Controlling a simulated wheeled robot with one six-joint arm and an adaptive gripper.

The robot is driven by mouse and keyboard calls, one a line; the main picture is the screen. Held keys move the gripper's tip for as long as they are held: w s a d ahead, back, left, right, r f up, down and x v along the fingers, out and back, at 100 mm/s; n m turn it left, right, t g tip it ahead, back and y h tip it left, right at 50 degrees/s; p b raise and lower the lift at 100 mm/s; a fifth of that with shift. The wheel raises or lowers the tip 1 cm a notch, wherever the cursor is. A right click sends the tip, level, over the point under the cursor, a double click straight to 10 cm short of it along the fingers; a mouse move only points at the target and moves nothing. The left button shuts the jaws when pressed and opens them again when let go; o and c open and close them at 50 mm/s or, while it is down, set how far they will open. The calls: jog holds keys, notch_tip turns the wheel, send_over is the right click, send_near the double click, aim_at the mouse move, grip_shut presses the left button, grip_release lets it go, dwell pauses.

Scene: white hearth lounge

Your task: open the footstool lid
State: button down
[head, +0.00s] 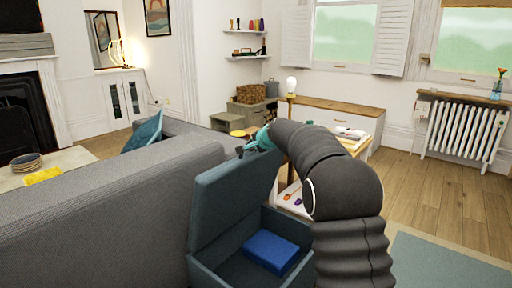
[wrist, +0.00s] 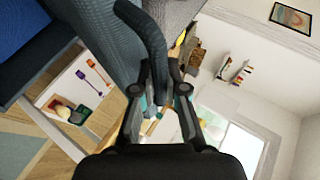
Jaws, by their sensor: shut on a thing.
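The footstool is a blue-grey box (head: 205,274) with its lid (head: 230,198) raised, standing steeply and leaning a little back. A blue folded item (head: 271,252) lies inside the box. My gripper (head: 256,147) is at the top edge of the lid. In the wrist view the lid (wrist: 98,38) fills the upper left, and a curved blue-grey pull tab (wrist: 152,35) runs down between the fingers of my gripper (wrist: 160,92), which is shut on it. My arm hides the right side of the box in the head view.
A grey sofa (head: 95,215) stands close on the left of the footstool. A wooden-topped white table (head: 358,146) with small items is behind my arm. A rug (head: 440,265) and open wooden floor (head: 430,190) lie at the right.

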jog(key=shift+w+d+r, duration=0.1)
jog(key=shift+r, duration=0.05)
jog(key=c, duration=1.2)
grip_release()
jog(key=shift+d, duration=0.1)
jog(key=shift+a, duration=0.2)
jog(key=shift+d, duration=0.1)
jog(key=v, duration=1.2)
